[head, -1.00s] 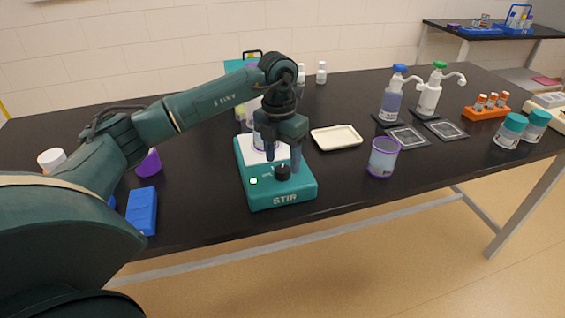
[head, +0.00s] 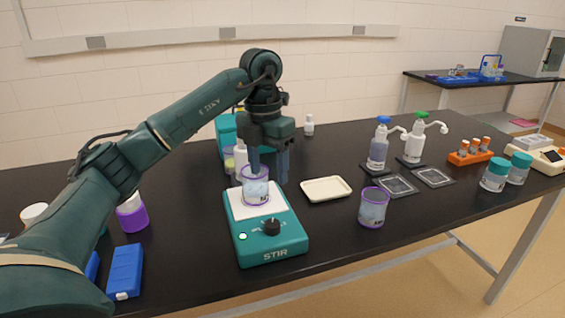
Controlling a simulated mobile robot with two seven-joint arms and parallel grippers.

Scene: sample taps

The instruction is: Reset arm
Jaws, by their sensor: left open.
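My left gripper (head: 268,165) is open and points down above the back of the teal stirrer, with its fingers apart. A clear beaker with a purple rim (head: 255,186) stands on the white top plate of the stirrer (head: 265,252), just below and in front of the fingers. I cannot tell whether a finger touches its rim. The stirrer has a black knob (head: 272,227) and a lit round light (head: 243,237) on its front. My right gripper is not in view.
A second purple-rimmed beaker (head: 373,208) stands right of the stirrer. A cream tray (head: 326,189) lies behind it. Two pump bottles, blue-topped (head: 378,148) and green-topped (head: 415,143), stand further back. Teal-capped jars (head: 495,175) and an orange rack (head: 470,155) are at right. A blue box (head: 125,271) lies at left.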

